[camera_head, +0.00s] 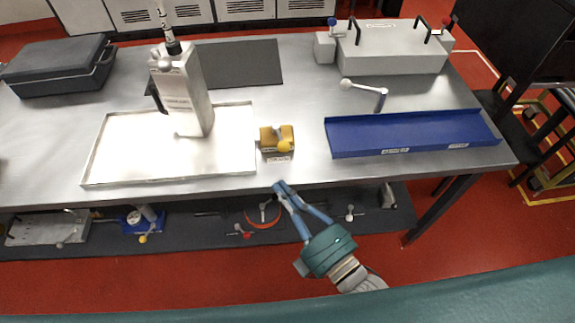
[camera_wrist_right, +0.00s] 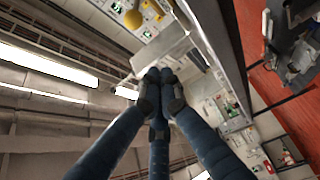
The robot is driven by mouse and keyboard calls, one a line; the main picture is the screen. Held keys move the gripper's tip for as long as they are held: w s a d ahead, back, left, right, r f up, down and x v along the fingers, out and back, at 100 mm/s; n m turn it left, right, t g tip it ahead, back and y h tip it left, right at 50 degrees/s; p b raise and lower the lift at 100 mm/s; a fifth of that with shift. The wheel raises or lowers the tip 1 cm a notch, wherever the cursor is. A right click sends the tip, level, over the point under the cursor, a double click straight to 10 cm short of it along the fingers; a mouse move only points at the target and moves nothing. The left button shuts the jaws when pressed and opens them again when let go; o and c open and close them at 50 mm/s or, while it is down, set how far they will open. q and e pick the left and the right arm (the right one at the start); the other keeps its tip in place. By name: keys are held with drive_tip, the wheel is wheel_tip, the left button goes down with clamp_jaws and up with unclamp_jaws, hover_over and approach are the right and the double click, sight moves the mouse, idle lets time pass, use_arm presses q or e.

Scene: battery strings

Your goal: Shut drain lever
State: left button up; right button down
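Several ball-ended levers show, and I cannot tell by label which is the drain lever. A yellow block (camera_head: 270,133) with a pale lever and yellow knob (camera_head: 283,147) sits near the table's front edge. A silver lever with a white ball (camera_head: 346,84) stands behind the blue tray (camera_head: 412,137). A grey upright cell (camera_head: 184,92) with a ball knob stands in the pale shallow tray (camera_head: 98,165). My right gripper (camera_head: 281,187) is in front of the table edge, below the yellow block. Its fingers meet at the tips, empty, also in the wrist view (camera_wrist_right: 160,78). My left gripper is out of view.
The lower shelf (camera_head: 190,240) carries several small levers, a blue box (camera_head: 143,218) and an orange ring (camera_head: 264,218). A grey handled box (camera_head: 395,55) is at the back right. A dark case (camera_head: 55,65) is at the back left. The wrist view shows a yellow ball (camera_wrist_right: 132,19).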

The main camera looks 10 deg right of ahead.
sight(280, 138)
drive_tip(key=p+x, duration=0.1)
drive_tip(key=x, duration=0.9)
drive_tip(key=shift+s+a+r+p, duration=0.1)
drive_tip(key=shift+r+p, duration=0.1)
drive_tip(key=shift+p, duration=0.1)
drive_tip(key=d, duration=0.3)
drive_tip(key=shift+w+f, duration=0.4)
drive_tip(key=shift+d+f+p, duration=0.1)
drive_tip(key=shift+d+p, duration=0.2)
drive_tip(key=shift+d, duration=0.15)
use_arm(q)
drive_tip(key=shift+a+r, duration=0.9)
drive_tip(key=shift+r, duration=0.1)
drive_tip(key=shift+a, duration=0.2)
